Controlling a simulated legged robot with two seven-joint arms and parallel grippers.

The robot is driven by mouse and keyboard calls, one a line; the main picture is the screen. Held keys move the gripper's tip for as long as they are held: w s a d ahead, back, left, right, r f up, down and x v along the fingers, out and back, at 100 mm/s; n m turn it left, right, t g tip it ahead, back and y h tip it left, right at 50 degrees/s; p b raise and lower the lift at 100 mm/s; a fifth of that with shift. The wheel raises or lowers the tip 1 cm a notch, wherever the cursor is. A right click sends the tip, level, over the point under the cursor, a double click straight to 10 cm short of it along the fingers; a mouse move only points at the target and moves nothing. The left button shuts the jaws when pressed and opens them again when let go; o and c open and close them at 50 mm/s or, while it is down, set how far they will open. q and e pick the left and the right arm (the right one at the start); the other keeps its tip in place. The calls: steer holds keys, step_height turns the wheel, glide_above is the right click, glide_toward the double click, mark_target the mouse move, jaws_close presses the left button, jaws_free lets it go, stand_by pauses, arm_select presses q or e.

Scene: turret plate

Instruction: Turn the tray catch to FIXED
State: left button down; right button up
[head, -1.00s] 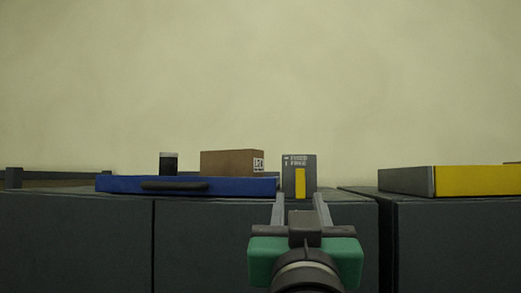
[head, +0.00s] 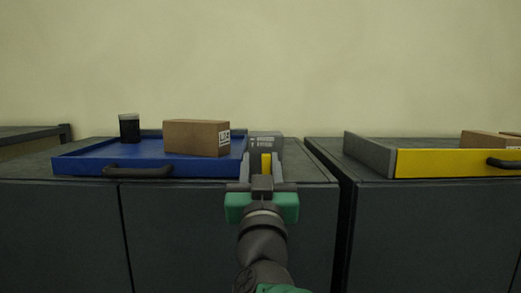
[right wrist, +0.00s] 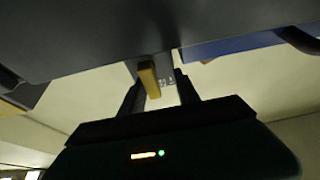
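The tray catch is a grey block (head: 266,141) with lettering on its face and an upright yellow lever (head: 266,163). It stands at the right end of the blue tray (head: 100,161). My right gripper (head: 263,165) is open in front of the catch, with one finger on each side of the lever in the head view. In the right wrist view the yellow lever (right wrist: 150,80) shows between the two dark fingers (right wrist: 158,92), nearer the left one. I cannot tell whether a finger touches it. The lettering is too small to read now. My left gripper is out of view.
A brown box (head: 196,137) and a dark jar (head: 130,128) are on the blue tray, which has a dark front handle (head: 138,170). A yellow-fronted tray (head: 440,163) stands on the right cabinet (head: 440,235), across a narrow gap. The cabinet top right of the catch is clear.

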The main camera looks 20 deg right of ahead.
steer(key=shift+w+d+r, duration=0.15)
steer(key=shift+w+d, duration=0.15)
steer(key=shift+s+d, duration=0.4)
steer(key=shift+d, duration=0.05)
steer(key=c, duration=0.5)
steer(key=shift+w+a, duration=0.1)
steer(key=shift+a, duration=0.25)
jaws_close()
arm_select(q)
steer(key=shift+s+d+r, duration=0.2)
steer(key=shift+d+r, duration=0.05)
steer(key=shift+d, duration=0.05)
arm_select(e)
steer(key=shift+d, duration=0.1)
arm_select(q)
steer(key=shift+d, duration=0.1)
